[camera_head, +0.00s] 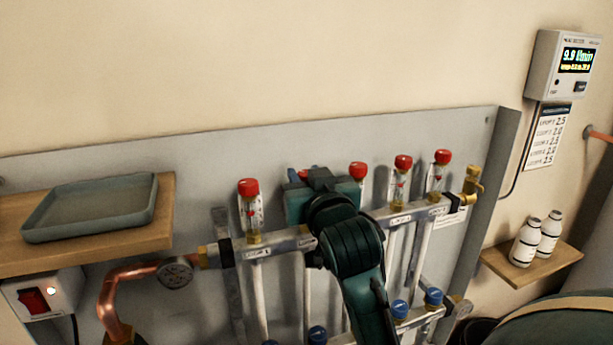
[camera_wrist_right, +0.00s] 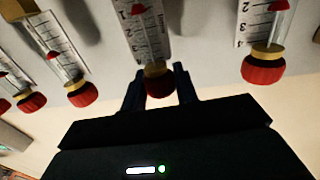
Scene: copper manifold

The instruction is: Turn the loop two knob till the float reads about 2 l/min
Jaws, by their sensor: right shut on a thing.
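The loop two knob (camera_wrist_right: 160,82) is a red cap below a brass collar in the upside-down right wrist view. My right gripper (camera_wrist_right: 161,88) is shut on it, one dark finger on each side. In the head view my right gripper (camera_head: 318,180) covers most of this knob, second from the left on the manifold (camera_head: 290,243). My left gripper is not in view.
Red-capped meters stand close on both sides: loop one (camera_head: 248,188) at left, others (camera_head: 358,170) at right. A wall display (camera_head: 578,60) reads about 9.8 l/min. A tray (camera_head: 90,207) rests on the left shelf; two white bottles (camera_head: 525,243) stand on the right shelf.

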